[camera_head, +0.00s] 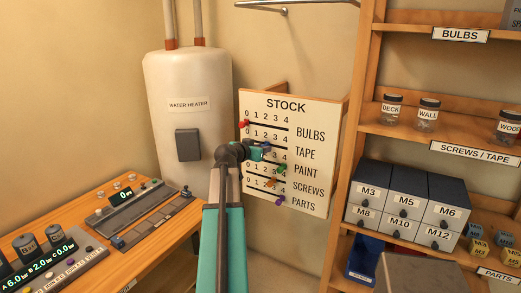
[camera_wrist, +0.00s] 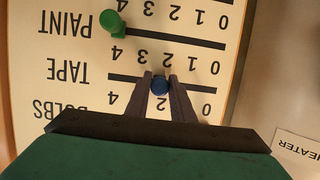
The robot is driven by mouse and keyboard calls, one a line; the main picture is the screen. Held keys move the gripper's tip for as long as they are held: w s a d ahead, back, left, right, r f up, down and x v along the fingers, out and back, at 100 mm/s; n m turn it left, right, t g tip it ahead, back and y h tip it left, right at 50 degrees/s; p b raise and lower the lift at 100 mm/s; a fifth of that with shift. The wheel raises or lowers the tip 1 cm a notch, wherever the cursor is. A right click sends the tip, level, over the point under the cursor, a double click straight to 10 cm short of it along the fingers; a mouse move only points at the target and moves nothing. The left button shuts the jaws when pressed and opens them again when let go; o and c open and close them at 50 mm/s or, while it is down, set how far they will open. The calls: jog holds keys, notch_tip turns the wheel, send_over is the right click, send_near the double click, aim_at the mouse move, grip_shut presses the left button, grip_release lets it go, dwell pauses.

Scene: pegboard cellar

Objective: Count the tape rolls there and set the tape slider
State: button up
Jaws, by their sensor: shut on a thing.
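The white STOCK board (camera_head: 318,185) carries slider rows marked 0 to 4 for BULBS, TAPE, PAINT, SCREWS and PARTS. In the wrist view, which shows the board upside down, my gripper (camera_wrist: 161,84) is shut on the blue tape slider knob (camera_wrist: 160,87). The knob sits on the TAPE line by the 2; the fingers hide the neighbouring numbers. In the head view my gripper (camera_head: 266,149) is at the TAPE row. The shelf labelled SCREWS / TAPE (camera_head: 474,153) is at the right. I can make out no tape rolls in either view.
The green paint knob (camera_wrist: 112,23) is at 4. The red bulbs knob (camera_head: 244,123) is at 0. Jars (camera_head: 428,114) and grey drawers (camera_head: 404,200) stand on the right shelves. A water heater (camera_head: 187,80) is behind left; a bench with devices (camera_head: 130,207) is at left.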

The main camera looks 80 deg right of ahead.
jog(key=shift+s+a, duration=0.2)
jog(key=shift+s, duration=0.5)
jog(key=shift+s+a, duration=0.2)
jog(key=shift+s, duration=0.55)
jog(key=shift+s+a, duration=0.2)
jog(key=shift+s, duration=0.8)
jog(key=shift+s+a, duration=0.2)
jog(key=shift+s, duration=0.35)
jog(key=shift+s+a, duration=0.15)
jog(key=shift+s, duration=0.35)
jog(key=o, duration=1.7)
jog(key=shift+c, duration=0.2)
jog(key=shift+a+b, duration=0.2)
jog(key=shift+b, duration=0.35)
jog(key=shift+a, duration=0.1)
jog(key=w+a+b, duration=0.2)
jog(key=a, duration=0.6)
jog(key=shift+w+a, duration=0.15)
jog(key=shift+a, duration=0.15)
